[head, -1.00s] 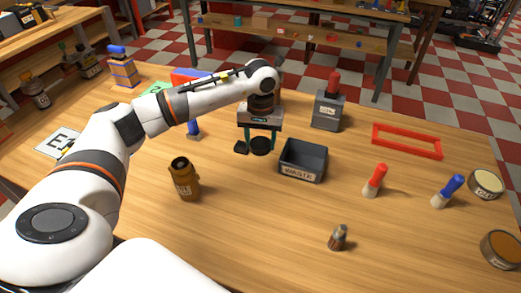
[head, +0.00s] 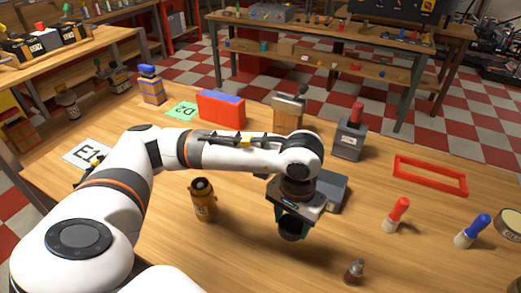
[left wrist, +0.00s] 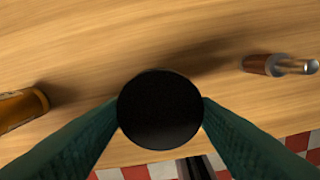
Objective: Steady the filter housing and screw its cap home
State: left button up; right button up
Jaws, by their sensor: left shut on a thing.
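The filter housing (head: 203,203) is an amber-brown, open-topped container with a pale label, standing upright on the table left of my left gripper. Part of it shows at the left edge of the left wrist view (left wrist: 18,108). The cap (left wrist: 160,110) is a round black disc between the fingers of my left gripper (head: 291,222), which is shut on it. The cap also shows below the gripper in the head view (head: 291,230), held above the table, to the right of the housing. My right gripper is not in view.
A grey bin (head: 333,192) stands behind my left gripper, partly hidden. A small brown-and-metal piece (head: 355,271) is in front, also in the left wrist view (left wrist: 280,65). Bare table surrounds the housing.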

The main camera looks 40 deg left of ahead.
aim_at(204, 203)
jog(key=k+j+u, duration=0.1)
jog(key=k+u, duration=0.25)
jog(key=k+j+u, duration=0.1)
jog(key=u, duration=0.25)
jog(key=k+j+u, duration=0.2)
jog(key=u, duration=0.15)
